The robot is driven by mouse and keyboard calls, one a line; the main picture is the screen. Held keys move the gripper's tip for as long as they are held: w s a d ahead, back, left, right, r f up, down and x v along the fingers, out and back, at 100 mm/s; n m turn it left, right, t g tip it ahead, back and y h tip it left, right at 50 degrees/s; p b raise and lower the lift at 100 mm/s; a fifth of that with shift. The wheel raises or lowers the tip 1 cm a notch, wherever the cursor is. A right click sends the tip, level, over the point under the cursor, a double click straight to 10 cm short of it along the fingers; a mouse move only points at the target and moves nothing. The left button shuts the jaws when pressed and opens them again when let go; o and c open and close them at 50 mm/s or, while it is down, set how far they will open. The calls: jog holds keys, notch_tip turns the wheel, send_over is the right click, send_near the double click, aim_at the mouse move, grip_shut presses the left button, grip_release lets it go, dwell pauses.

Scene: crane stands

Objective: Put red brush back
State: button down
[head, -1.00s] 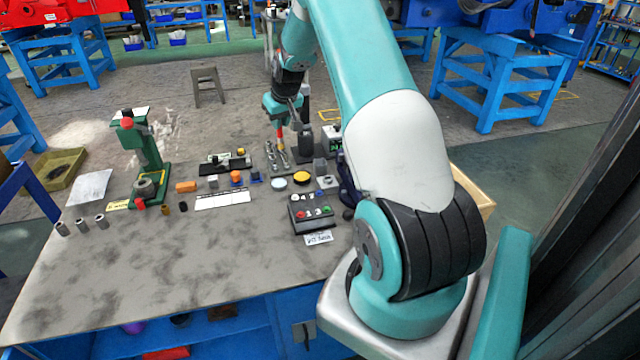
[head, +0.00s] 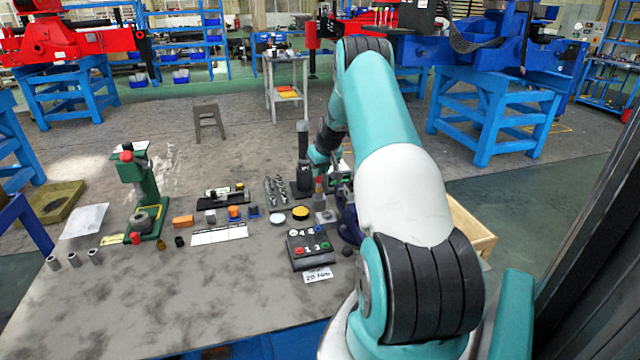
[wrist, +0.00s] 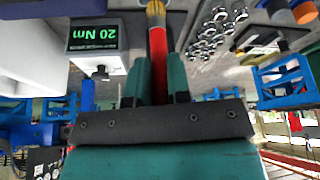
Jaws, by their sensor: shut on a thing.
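The red brush (wrist: 159,60) has a red handle and a yellowish tip (wrist: 155,12) pointing away from my wrist. My gripper (wrist: 159,75) is shut on its handle, with one teal finger on each side. In the head view my gripper (head: 320,165) is over the back right of the bench, and a small red part of the brush (head: 319,186) shows below it. A thin pale loop shows near the brush tip in the wrist view; I cannot tell whether they touch. The brush's lower end is hidden in the head view.
A dark upright cylinder on a black base (head: 303,155) stands close left of my gripper. A display reading 20 Nm (wrist: 95,33) is beside the brush. Metal parts (head: 275,188), a yellow disc (head: 300,213) and a button box (head: 310,248) lie nearby.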

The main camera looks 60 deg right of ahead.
aim_at(320, 183)
jog(key=shift+f+p, duration=0.35)
jog(key=shift+f, duration=2.6)
jog(key=shift+f, duration=0.2)
jog(key=c, duration=1.1)
grip_release()
jog(key=shift+r, duration=0.1)
jog(key=shift+r, duration=0.1)
jog(key=shift+r, duration=0.2)
jog(key=b+v, duration=0.1)
jog(key=v, duration=1)
jog(key=shift+s+r, duration=0.1)
jog(key=shift+r, duration=0.2)
